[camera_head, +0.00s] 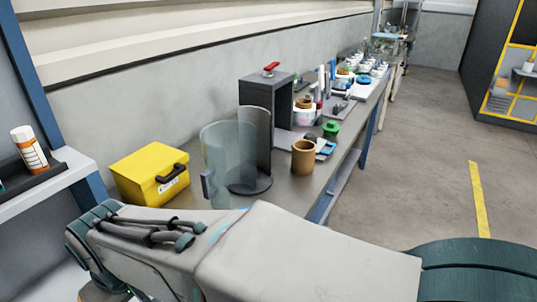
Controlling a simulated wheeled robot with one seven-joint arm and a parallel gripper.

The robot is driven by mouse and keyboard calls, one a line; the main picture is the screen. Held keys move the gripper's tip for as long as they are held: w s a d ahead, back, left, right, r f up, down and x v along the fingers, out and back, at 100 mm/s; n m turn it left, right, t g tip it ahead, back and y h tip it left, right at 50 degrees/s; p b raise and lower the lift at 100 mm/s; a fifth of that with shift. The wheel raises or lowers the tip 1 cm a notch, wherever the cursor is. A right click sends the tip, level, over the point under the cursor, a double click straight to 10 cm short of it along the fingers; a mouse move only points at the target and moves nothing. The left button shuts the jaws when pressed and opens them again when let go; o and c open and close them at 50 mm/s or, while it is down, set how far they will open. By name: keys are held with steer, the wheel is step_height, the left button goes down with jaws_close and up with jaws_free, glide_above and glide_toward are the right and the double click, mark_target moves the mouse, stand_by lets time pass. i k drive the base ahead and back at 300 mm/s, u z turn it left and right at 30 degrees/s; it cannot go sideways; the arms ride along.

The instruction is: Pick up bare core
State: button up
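A plain brown cylinder (303,157), which looks like the bare core, stands upright near the front edge of the workbench (280,191). Its top is open and nothing touches it from my side. My arm crosses the bottom of the view, in front of the bench and nearer to me than the core. My gripper does not show in this view.
A clear curved guard (222,160) and a dark stand are left of the core. A yellow box (150,174) sits further left. A green item (331,129) and a dark machine frame (266,98) stand behind. Open floor (420,150) lies to the right.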

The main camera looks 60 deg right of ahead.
mark_target(303, 153)
steer(key=k, duration=0.6)
steer(key=u, duration=1.15)
steer(key=i, duration=0.95)
steer(key=z, duration=3.65)
steer(key=i, duration=0.5)
